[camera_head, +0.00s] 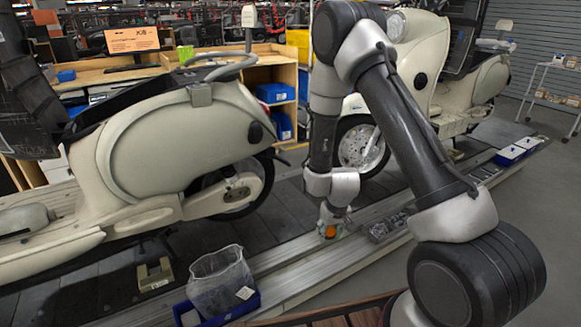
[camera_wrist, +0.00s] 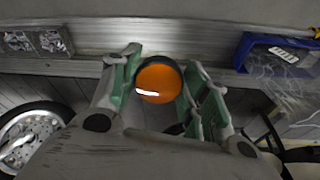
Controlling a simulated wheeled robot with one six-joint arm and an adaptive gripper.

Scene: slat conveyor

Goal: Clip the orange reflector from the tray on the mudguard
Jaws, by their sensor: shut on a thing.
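The orange reflector (camera_wrist: 158,82) is a round orange disc with a dark rim, between the green-padded fingers of my gripper (camera_wrist: 160,85) in the wrist view. My gripper (camera_head: 330,229) is shut on it, and a spot of orange (camera_head: 330,232) shows there in the head view. It is held over or close to the metal rail of the conveyor; the exact height is unclear. The mudguard of the near cream scooter (camera_head: 180,150) is at the rear left, around its back wheel (camera_head: 232,190). The grey tray (camera_head: 388,228) with small parts lies on the rail right of my gripper.
A second cream scooter (camera_head: 425,75) stands behind my arm. A blue bin with a clear bag (camera_head: 220,285) sits at the near edge. Blue-and-white boxes (camera_head: 512,154) lie at the rail's far right. The dark slats between scooter and rail look mostly clear.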

